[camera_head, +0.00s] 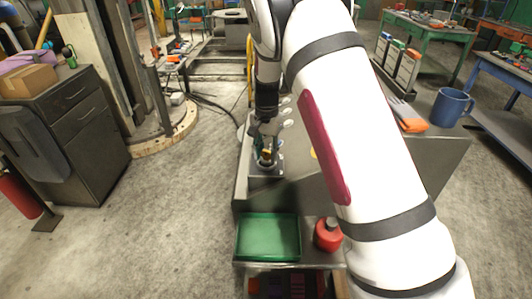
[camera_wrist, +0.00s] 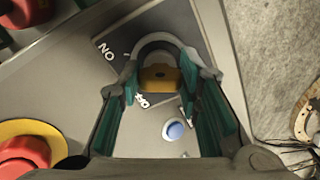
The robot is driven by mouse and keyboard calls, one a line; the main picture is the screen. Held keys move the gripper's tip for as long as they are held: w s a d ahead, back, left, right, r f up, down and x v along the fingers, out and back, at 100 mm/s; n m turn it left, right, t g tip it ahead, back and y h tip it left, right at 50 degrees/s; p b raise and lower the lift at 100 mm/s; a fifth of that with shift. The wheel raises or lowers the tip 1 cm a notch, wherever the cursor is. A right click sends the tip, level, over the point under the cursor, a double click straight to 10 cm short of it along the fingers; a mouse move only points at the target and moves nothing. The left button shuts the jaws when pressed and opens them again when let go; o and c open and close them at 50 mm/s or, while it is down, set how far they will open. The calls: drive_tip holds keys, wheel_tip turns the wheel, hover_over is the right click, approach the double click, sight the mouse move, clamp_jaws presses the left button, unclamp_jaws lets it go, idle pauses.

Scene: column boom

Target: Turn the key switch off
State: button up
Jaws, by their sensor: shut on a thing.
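The key switch (camera_wrist: 158,76) shows in the wrist view as a yellow piece with a grey ring around it, on a grey panel (camera_wrist: 190,30). White letters "ON" stand upper left of it on a dark label, and lettering that seems to read "OFF" lies just below it, partly covered. My gripper (camera_wrist: 160,88) has its green-padded fingers on both sides of the yellow piece and is shut on it. In the head view my gripper (camera_head: 267,150) points down at a small yellow spot on the console; the key's exact angle cannot be told there.
A red mushroom button (camera_wrist: 25,158) with a yellow collar and a blue button (camera_wrist: 173,130) sit close by on the panel. A green tray (camera_head: 268,238) and a red canister (camera_head: 328,235) stand in front; a blue mug (camera_head: 450,107) is at right.

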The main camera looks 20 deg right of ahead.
sight(267, 151)
drive_tip(key=n+b, duration=0.2)
drive_tip(key=n, duration=0.5)
drive_tip(key=n+b, duration=0.1)
drive_tip(key=n, duration=0.5)
drive_tip(key=shift+n+b, duration=0.3)
idle(0.4)
drive_tip(key=o, duration=1.1)
drive_tip(key=shift+o, duration=0.2)
wheel_tip(267, 151, up, 12)
